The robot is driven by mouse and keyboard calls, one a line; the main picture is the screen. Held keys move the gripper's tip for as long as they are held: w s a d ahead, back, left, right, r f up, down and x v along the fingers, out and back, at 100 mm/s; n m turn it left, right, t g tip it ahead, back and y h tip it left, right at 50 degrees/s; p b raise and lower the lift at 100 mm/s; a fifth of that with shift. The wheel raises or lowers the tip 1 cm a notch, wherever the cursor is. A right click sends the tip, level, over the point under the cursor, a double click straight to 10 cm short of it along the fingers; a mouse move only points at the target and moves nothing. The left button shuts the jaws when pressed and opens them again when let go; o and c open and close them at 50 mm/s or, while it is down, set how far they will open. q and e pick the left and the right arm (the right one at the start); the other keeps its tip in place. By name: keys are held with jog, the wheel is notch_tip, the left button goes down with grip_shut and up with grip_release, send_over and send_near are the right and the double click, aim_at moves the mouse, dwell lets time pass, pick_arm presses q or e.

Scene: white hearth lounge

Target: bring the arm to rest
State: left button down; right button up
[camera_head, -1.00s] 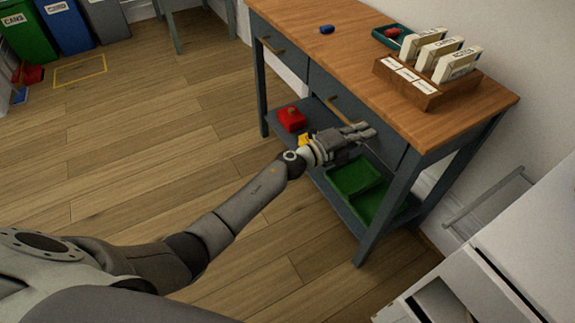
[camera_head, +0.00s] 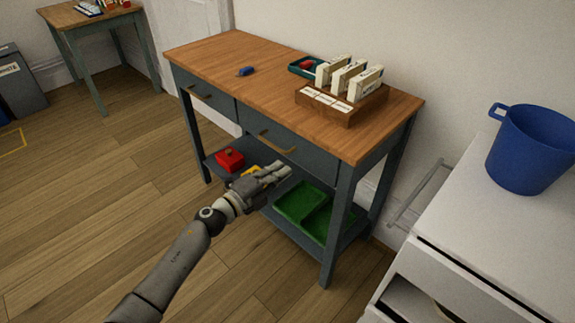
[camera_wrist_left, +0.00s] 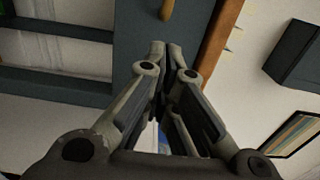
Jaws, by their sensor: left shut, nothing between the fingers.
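My left arm comes in from the bottom left of the head view. My left gripper (camera_head: 275,172) is shut and empty. It appears in front of the lower part of the wood-topped blue-grey table (camera_head: 215,55), below the right drawer's handle. In the left wrist view the fingers (camera_wrist_left: 168,48) are together with nothing between them. The drawer handle (camera_wrist_left: 167,9) shows just beyond the fingertips; I cannot tell the exact gap. My right gripper is not in view.
The lower shelf holds a red box (camera_head: 230,160), a partly hidden yellow thing (camera_head: 250,171) and green trays (camera_head: 300,203). A wooden card rack (camera_head: 340,113) stands on the tabletop. A white cabinet (camera_head: 465,225) with a blue bucket (camera_head: 530,150) is at right.

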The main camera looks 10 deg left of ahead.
pick_arm(q)
jog(key=v, duration=0.6)
jog(key=shift+a+f, duration=0.15)
jog(key=shift+f, duration=0.1)
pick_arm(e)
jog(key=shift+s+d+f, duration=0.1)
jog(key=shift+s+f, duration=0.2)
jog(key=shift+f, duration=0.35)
